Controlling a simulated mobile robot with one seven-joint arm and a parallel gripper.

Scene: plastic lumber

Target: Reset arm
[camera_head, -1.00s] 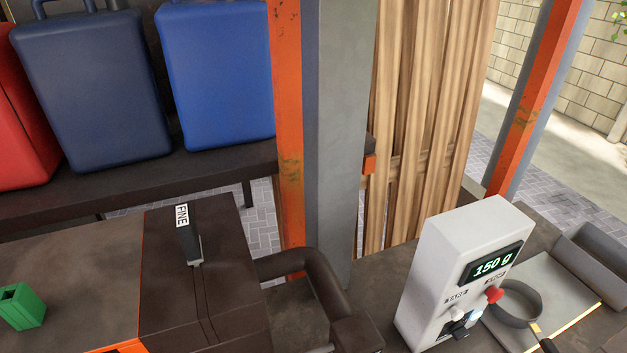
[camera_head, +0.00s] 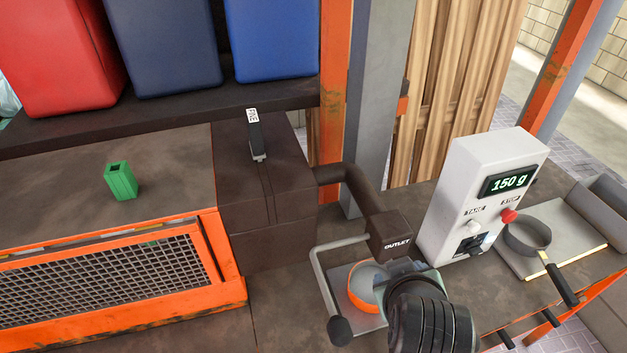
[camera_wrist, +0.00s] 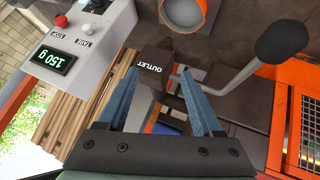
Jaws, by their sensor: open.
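My gripper shows in the wrist view (camera_wrist: 160,100) with its two blue-grey fingers spread apart and nothing between them. In the head view my dark wrist fills the lower middle, in front of the outlet, and hides most of the fingers. The dark outlet block (camera_head: 392,240) stands just beyond my gripper, and its label reads upside down in the wrist view (camera_wrist: 152,66). An orange-rimmed bowl (camera_head: 364,288) sits below the outlet, partly hidden by my wrist. A lever with a dark knob (camera_head: 341,330) is left of the bowl.
A white scale box (camera_head: 470,190) reading 150 g stands right of my gripper. A round pan with a handle (camera_head: 527,237) lies on a plate at the right. A green block (camera_head: 120,181) rests on the bench at left. Red and blue containers (camera_head: 165,45) line the back shelf.

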